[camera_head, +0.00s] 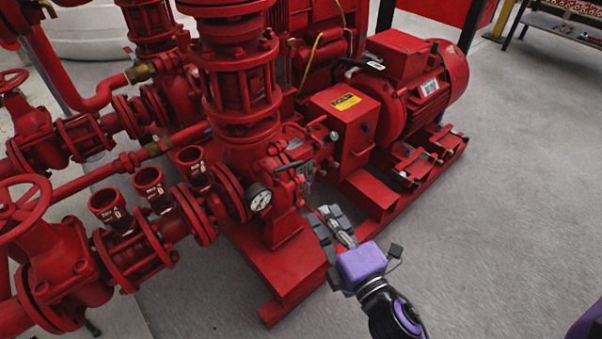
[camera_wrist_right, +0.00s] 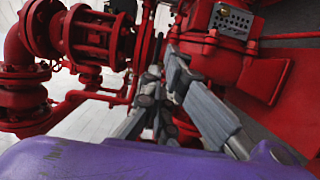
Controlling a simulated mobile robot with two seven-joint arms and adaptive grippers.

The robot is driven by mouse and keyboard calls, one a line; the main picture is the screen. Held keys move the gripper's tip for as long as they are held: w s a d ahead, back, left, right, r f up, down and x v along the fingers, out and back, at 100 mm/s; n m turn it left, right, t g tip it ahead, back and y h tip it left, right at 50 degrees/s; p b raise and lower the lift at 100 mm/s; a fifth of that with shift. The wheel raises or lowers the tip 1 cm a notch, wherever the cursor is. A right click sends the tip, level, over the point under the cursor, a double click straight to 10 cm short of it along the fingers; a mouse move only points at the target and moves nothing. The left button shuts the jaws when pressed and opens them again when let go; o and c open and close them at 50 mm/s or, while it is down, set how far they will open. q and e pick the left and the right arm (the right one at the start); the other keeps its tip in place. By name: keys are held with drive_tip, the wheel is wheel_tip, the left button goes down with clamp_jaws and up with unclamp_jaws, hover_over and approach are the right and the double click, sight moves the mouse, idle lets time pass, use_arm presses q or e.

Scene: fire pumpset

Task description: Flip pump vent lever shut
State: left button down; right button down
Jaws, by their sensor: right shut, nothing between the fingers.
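A black-handled lever (camera_head: 288,166) lies nearly level on the pump, just above and right of the gauge. I take it for the vent lever; its exact setting is too small to tell. My right gripper (camera_head: 331,212) is below and right of it, apart from it, with shut, empty fingers beside the pump casing. The right wrist view shows the fingers (camera_wrist_right: 164,78) in front of red pump parts; the lever is not clear there. My left gripper is out of view.
The red motor (camera_head: 420,85) and a red box with a yellow label (camera_head: 345,115) stand behind the gripper. Red pipes, valves and a handwheel (camera_head: 20,205) crowd the left. The red base frame (camera_head: 285,275) lies close by the gripper. Grey floor (camera_head: 490,220) at right is clear.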

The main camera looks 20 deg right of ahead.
sight(298, 165)
drive_tip(key=w+a+b, duration=0.1)
drive_tip(key=w+b, duration=0.1)
drive_tip(key=w, duration=1.1)
drive_tip(key=shift+w+f, duration=0.15)
drive_tip(key=shift+w, duration=0.05)
drive_tip(key=shift+w+d+r+p, duration=0.3)
drive_tip(key=shift+w+p, duration=0.25)
drive_tip(key=shift+p, duration=0.15)
drive_tip(key=shift+w, duration=0.2)
drive_tip(key=shift+d+f, duration=0.1)
drive_tip(key=shift+f, duration=0.15)
